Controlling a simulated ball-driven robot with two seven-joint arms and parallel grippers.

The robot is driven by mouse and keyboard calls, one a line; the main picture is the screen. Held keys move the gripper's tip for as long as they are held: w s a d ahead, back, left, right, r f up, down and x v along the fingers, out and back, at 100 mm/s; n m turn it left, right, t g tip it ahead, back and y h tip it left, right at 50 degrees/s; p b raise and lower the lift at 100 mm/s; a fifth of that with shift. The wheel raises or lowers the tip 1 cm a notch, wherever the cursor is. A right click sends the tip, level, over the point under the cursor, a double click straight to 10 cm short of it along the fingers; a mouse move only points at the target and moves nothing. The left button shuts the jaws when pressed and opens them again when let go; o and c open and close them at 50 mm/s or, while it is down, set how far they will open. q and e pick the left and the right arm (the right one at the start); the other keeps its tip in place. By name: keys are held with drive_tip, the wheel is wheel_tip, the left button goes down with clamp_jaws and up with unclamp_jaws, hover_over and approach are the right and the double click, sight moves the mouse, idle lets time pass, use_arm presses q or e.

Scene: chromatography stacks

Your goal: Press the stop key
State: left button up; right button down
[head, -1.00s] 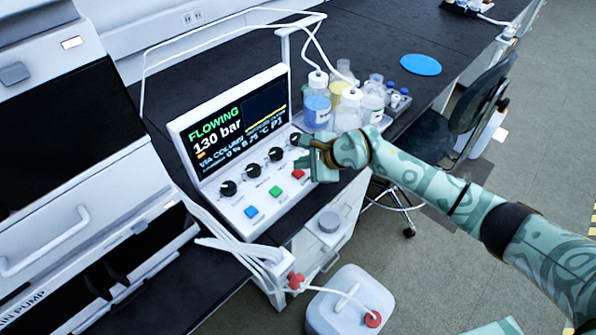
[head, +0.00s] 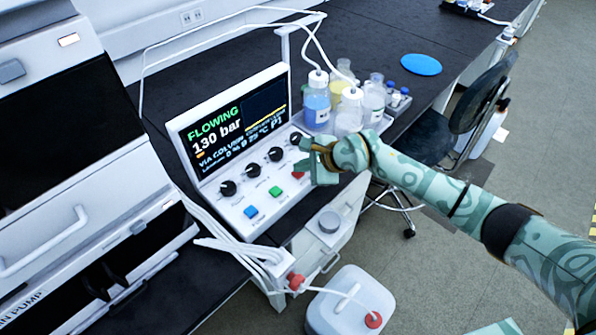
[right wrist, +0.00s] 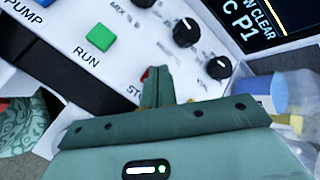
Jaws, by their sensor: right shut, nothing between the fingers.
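The red stop key (head: 297,175) is at the right end of the key row on the white control panel (head: 228,212). My right gripper (head: 305,163) is shut and empty, with its fingertips above and close beside the red key. In the right wrist view, the shut fingers (right wrist: 157,72) cover most of the stop key, and only a red sliver (right wrist: 145,74) shows at their left edge. I cannot tell whether they touch it. The screen (head: 235,122) reads FLOWING, 130 bar. My left gripper is not in view.
Green (head: 275,192) and blue (head: 251,211) keys sit left of the red key. Several black knobs (head: 252,170) stand behind the keys. Bottles (head: 316,100) with tubing stand right of the screen, near my right arm. A white canister (head: 350,300) is below the bench.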

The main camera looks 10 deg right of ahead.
sight(302, 174)
drive_tip(key=shift+f, duration=0.25)
idle(0.5)
drive_tip(key=shift+r+p, duration=0.6)
drive_tip(key=shift+r, duration=0.35)
wheel_tip(302, 174, up, 5)
drive_tip(key=p, duration=0.3)
drive_tip(key=shift+p, duration=0.4)
